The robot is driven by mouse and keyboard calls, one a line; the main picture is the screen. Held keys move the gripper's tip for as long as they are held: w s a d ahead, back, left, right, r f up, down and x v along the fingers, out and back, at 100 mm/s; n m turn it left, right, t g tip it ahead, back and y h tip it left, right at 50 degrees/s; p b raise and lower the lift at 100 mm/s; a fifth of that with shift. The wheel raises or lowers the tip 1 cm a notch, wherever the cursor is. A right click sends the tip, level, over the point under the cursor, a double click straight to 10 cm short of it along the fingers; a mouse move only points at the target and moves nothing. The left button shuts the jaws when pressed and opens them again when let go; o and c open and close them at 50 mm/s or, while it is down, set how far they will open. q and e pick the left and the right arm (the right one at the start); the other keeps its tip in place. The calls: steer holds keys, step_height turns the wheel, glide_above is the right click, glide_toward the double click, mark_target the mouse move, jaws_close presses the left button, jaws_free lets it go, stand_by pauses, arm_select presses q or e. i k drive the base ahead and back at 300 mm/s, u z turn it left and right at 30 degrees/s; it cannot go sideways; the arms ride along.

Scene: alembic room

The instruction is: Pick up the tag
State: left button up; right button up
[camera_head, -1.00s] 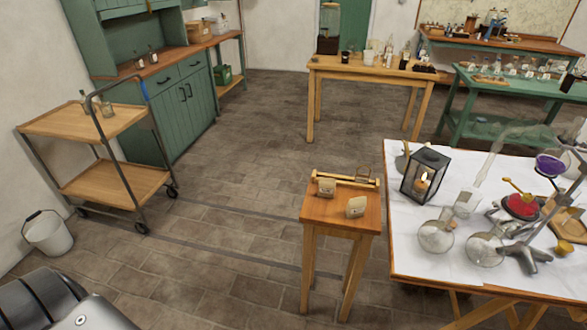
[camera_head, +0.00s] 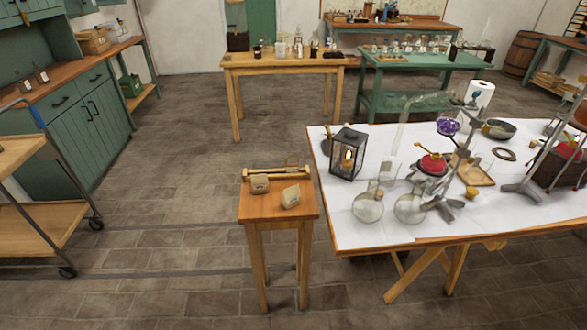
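Two small beige, tag-like pieces lie on a small wooden stool: the left piece (camera_head: 260,184) and the right piece (camera_head: 291,196), which lies tilted. I cannot tell for certain which of them, if either, is the tag. The small stool (camera_head: 270,208) stands left of the white-covered table. A long brass-coloured bar (camera_head: 272,173) lies along the stool's back edge, behind the two pieces. Neither of my grippers shows in this view.
The white-covered table (camera_head: 345,221) holds a lit lantern (camera_head: 347,155), round glass flasks (camera_head: 368,207) and metal stands. A wooden cart (camera_head: 35,235) stands at the left. A wooden table (camera_head: 235,63) stands at the back. The tiled floor (camera_head: 180,150) between them is clear.

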mark_target(290, 168)
steer(key=u, duration=1.95)
steer(key=i, duration=1.9)
steer(key=z, duration=4.25)
